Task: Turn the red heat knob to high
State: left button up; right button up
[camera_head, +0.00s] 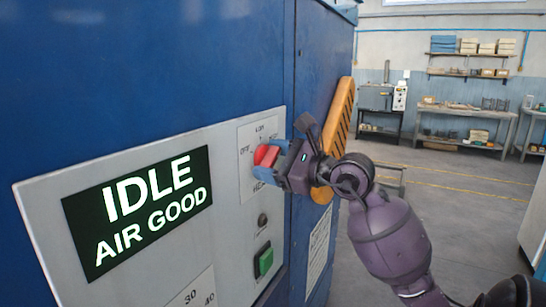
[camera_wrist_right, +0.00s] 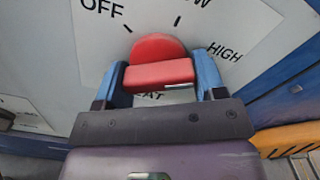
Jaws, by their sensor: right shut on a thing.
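The red heat knob (camera_head: 266,155) is on the light grey control panel (camera_head: 225,150) of the blue dryer. My right gripper (camera_head: 276,164) comes in from the right and is shut on the knob. In the right wrist view, the red knob (camera_wrist_right: 157,48) has a raised bar between the two blue fingers of the gripper (camera_wrist_right: 160,76). OFF is printed at its upper left, a partly cut-off LOW at the top and HIGH at the right. Which mark the knob points at, I cannot tell. My left gripper is not in view.
The display (camera_head: 138,212) reads IDLE and AIR GOOD. Below the knob are a small dark round fitting (camera_head: 263,220) and a green button (camera_head: 264,260). An orange slotted part (camera_head: 340,115) is on the dryer's side. Open floor and workbenches (camera_head: 464,122) lie to the right.

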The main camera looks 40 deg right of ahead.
jog(key=shift+f+m, duration=0.1)
jog(key=shift+m, duration=0.2)
jog(key=o, duration=0.9)
jog(key=shift+v, duration=5.4)
